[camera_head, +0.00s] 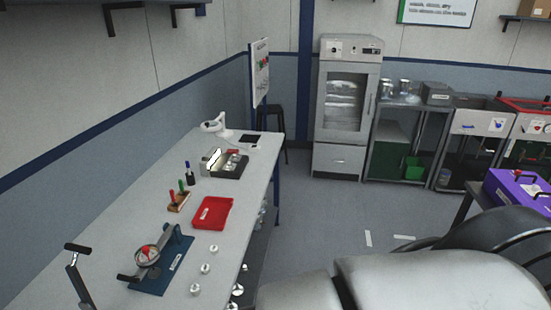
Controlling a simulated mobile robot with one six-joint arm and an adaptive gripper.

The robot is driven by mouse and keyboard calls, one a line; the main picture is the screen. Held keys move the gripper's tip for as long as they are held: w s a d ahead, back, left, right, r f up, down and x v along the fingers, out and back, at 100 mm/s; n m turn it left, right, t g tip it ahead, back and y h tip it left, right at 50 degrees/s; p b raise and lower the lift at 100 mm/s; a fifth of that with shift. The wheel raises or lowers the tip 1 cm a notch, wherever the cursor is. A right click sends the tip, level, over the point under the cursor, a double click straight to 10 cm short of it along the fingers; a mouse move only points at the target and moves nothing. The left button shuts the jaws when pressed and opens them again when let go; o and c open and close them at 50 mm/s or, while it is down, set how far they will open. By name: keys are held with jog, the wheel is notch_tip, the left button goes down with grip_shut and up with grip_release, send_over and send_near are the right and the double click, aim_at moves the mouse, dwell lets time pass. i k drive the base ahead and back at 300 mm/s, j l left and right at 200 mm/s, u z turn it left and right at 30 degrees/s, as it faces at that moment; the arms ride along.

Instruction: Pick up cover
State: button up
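Several small round silvery parts stand on the near right part of the long grey workbench (110,232), among them one small metal part (205,268) and another (195,289). I cannot tell which of them, if any, is the cover. A dark blue plate with a metal fixture (148,256) is beside them, with a round, red-marked piece in it. A red tray (212,213) lies behind them. My gripper is not in view; large pale links of my arm fill the lower right.
A holder with markers (179,200), a dark-based box (225,165) and a white device (215,123) stand farther back on the bench. A glass-door cabinet (344,100) and a purple box (517,190) are across the room. Floor between is clear.

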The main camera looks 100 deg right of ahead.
aim_at(233, 157)
jog(key=z, duration=2.95)
jog(key=i+l+u, duration=0.2)
jog(key=i+l, duration=0.35)
jog(key=i, duration=0.25)
jog(key=i+l+u, duration=0.15)
jog(key=i+l, duration=0.55)
jog(key=i+l+u, duration=0.2)
jog(key=i+l, duration=0.55)
jog(key=i+l+u, duration=0.2)
jog(key=i+l, duration=0.45)
jog(key=l, duration=0.25)
